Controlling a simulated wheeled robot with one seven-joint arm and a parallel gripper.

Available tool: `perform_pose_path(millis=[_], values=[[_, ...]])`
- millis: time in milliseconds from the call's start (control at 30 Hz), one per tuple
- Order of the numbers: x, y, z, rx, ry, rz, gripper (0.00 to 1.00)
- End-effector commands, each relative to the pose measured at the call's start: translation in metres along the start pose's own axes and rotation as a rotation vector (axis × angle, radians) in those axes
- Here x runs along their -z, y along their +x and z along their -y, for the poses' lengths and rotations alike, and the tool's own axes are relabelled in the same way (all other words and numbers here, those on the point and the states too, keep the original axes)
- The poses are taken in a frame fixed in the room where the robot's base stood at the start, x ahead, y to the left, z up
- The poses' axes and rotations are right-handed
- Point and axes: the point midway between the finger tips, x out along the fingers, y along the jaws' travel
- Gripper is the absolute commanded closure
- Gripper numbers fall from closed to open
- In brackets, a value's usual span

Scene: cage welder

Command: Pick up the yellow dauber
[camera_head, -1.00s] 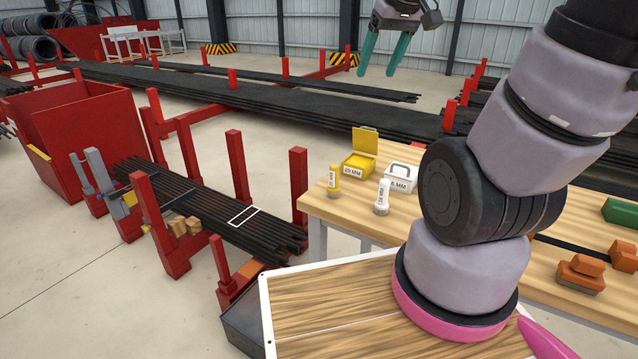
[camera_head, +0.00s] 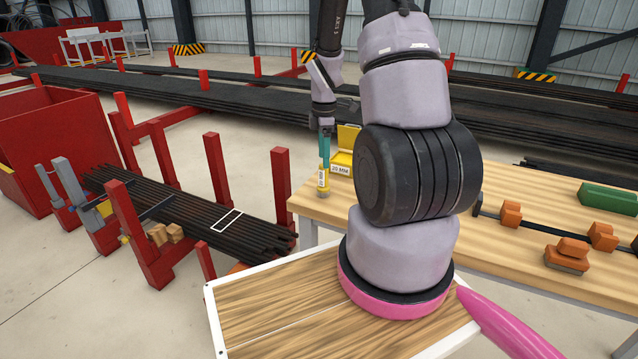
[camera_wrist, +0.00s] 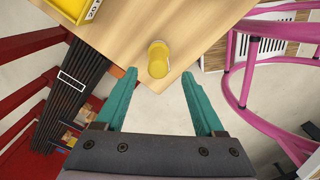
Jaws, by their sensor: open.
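The yellow dauber (camera_head: 323,180) is a small yellow bottle with a white label. It stands upright near the left end of the wooden table, in front of the yellow box. In the wrist view the dauber (camera_wrist: 158,58) is seen from above, near the table's corner. My gripper (camera_head: 324,150) is directly above the dauber in the head view, its teal fingers pointing down. In the wrist view my gripper (camera_wrist: 160,85) is open, with the dauber lying ahead between the lines of the two fingers. Whether the fingers touch it I cannot tell.
The wooden table (camera_head: 520,240) carries orange clamps (camera_head: 566,252) and a green block (camera_head: 608,198) farther right. A rack of dark bars (camera_head: 190,212) with red posts stands left of the table.

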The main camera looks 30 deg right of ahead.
Motion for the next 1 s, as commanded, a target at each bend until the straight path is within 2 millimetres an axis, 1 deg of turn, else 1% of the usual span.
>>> perform_pose_path(millis=[33, 100, 367, 600, 733, 933, 967, 1000], values=[[0.0, 0.01, 0.002, 0.005, -0.001, 0.001, 0.29], [0.001, 0.02, 0.001, 0.004, 0.0, 0.0, 0.29], [0.0, 0.041, 0.0, 0.002, 0.002, 0.001, 0.29], [0.0, 0.076, -0.002, 0.002, 0.003, 0.0, 0.29], [0.0, 0.085, -0.003, 0.001, 0.002, 0.0, 0.29], [0.0, 0.085, -0.003, -0.001, 0.003, 0.0, 0.29], [0.0, 0.085, -0.003, -0.001, 0.003, 0.0, 0.37], [0.0, 0.085, -0.003, -0.001, 0.003, 0.0, 0.52]])
